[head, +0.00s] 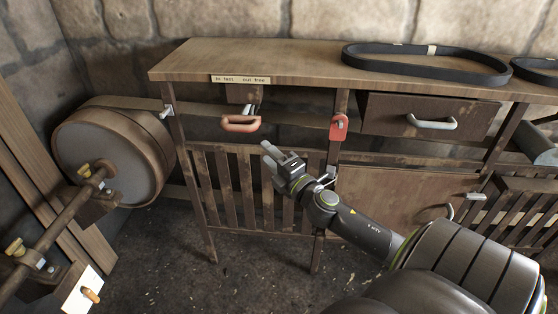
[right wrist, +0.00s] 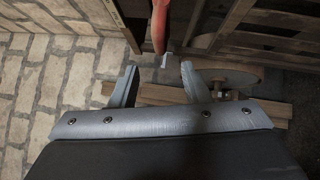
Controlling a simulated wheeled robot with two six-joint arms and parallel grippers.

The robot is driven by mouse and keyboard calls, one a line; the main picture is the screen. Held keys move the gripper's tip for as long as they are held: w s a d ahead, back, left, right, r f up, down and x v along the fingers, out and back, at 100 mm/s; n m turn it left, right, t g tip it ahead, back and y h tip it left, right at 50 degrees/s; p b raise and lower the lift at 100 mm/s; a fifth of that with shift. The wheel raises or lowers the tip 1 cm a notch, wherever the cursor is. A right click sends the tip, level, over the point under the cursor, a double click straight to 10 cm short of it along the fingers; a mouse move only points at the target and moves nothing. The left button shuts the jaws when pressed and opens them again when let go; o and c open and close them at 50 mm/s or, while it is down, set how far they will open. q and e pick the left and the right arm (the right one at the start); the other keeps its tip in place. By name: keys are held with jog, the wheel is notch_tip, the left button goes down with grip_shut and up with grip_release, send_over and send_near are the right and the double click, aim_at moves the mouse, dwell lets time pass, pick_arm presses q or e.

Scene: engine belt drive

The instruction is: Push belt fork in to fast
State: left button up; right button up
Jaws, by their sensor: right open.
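The belt fork's red handle (head: 240,124) sticks out at the front of the wooden bench, below a small label plate (head: 240,79) reading "in fast, out free". My right gripper (head: 270,150) is open and empty, just below and right of the handle, apart from it. In the right wrist view the red handle (right wrist: 159,28) shows beyond the gap between the two open fingers (right wrist: 158,76). The flat belt (head: 290,119) runs behind the handle from the drum pulley (head: 105,152) at left. My left gripper is not in view.
A red plate (head: 339,127) sits on the bench post right of the handle. A drawer (head: 430,117) with a grey handle is further right. A black belt (head: 426,64) lies on the bench top. A slatted guard (head: 245,185) stands below the handle.

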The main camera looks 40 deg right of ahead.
jog(key=shift+s+a+f+b, duration=0.15)
jog(key=shift+s+b, duration=0.25)
jog(key=shift+s, duration=1.35)
jog(key=s+d+f+m+g+h+p, duration=0.1)
jog(key=d+f+m+g+h+p, duration=0.35)
jog(key=f, duration=1.25)
jog(key=s+d+f+m+g+y, duration=0.1)
jog(key=s+f+m+g, duration=0.25)
jog(key=f, duration=0.45)
jog(key=s+d+f+m+g, duration=0.2)
jog(key=s+f+m, duration=0.1)
jog(key=s+f, duration=0.3)
jog(key=s+a+f+m+g+y+p, duration=0.1)
jog(key=s+a+f+m+g, duration=0.15)
jog(key=s+f, duration=0.4)
jog(key=s+a+f+m+g+y+p, duration=0.1)
jog(key=s+a+f+m+g, duration=0.15)
jog(key=s+f, duration=0.4)
jog(key=s+a+f+m+g+y, duration=0.1)
jog(key=s+a+f, duration=0.3)
jog(key=s+a, duration=0.2)
jog(key=s+a+f+m+g+y+p, duration=0.1)
jog(key=s+a+f, duration=0.4)
jog(key=s, duration=0.5)
jog(key=shift+a+m+g, duration=0.7)
jog(key=shift+a, duration=0.25)
jog(key=shift+s, duration=0.1)
